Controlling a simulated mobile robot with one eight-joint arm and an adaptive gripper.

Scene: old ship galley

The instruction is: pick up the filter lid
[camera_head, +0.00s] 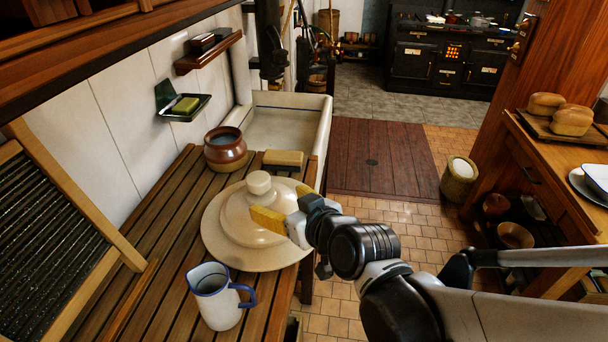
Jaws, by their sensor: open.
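The filter lid (229,226) is a wide cream ceramic disc with a raised dome and a round knob (259,183) on top. It lies flat on the slatted wooden draining board, near its right edge. My gripper (283,207) has yellow fingertips and reaches in from the right. It is open, with its fingers over the right side of the lid, close to the knob. The view does not show whether the fingers touch the lid. The gripper and wrist hide part of the lid's right side.
A brown pot (226,152) and a scrubbing brush or block (283,158) stand behind the lid. A white jug with a blue handle (217,300) stands in front. A washboard (50,250) leans at left. A sink (285,125) lies beyond. Open tiled floor is at right.

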